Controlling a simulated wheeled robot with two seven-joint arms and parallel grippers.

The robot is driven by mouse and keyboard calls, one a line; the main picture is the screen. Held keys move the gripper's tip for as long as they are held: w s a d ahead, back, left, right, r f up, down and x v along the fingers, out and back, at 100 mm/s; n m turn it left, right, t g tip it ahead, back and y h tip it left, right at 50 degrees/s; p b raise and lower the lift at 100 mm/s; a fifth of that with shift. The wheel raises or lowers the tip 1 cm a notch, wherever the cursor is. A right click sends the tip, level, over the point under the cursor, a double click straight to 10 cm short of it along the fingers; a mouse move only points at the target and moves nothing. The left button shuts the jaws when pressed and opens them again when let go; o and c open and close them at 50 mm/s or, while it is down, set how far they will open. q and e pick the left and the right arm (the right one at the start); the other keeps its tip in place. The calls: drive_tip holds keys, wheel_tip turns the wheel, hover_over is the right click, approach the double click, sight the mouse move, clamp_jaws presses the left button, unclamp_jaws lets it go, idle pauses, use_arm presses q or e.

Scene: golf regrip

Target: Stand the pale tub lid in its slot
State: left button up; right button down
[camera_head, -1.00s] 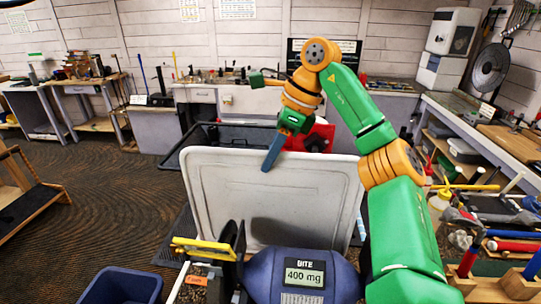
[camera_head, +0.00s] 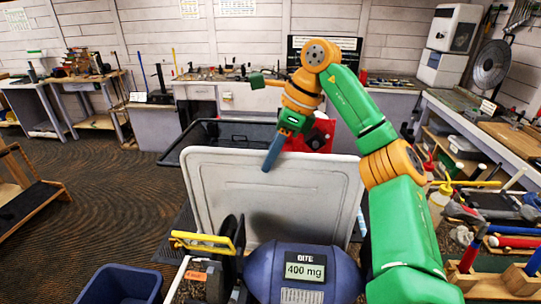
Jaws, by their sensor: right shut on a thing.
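The pale tub lid (camera_head: 225,185) is a large whitish panel with rounded corners, standing nearly upright in the middle of the camera_head view. My right gripper (camera_head: 272,156) reaches down to its top edge and is shut on it, with one blue finger showing on the near face. The lid's lower edge is partly hidden behind the blue machine in front, and I cannot make out the slot or whether the lid rests in it. My left gripper is not in view.
A blue machine (camera_head: 300,293) with a 400 mg display stands close in front of the lid. A yellow-framed piece (camera_head: 203,242) is at its left. A black tub (camera_head: 182,143) lies behind the lid. A blue bin (camera_head: 120,282) is at lower left; tools crowd the right bench.

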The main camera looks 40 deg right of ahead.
drive_tip(key=shift+f, duration=0.4)
drive_tip(key=c, duration=0.8)
unclamp_jaws()
drive_tip(key=shift+o, duration=0.2)
drive_tip(key=p+v, duration=0.2)
drive_tip(key=v, duration=0.3)
drive_tip(key=shift+r, duration=0.35)
drive_tip(key=shift+s+d+r, duration=0.2)
drive_tip(key=shift+s+r, duration=0.2)
drive_tip(key=shift+r, duration=0.2)
drive_tip(key=shift+w, duration=0.1)
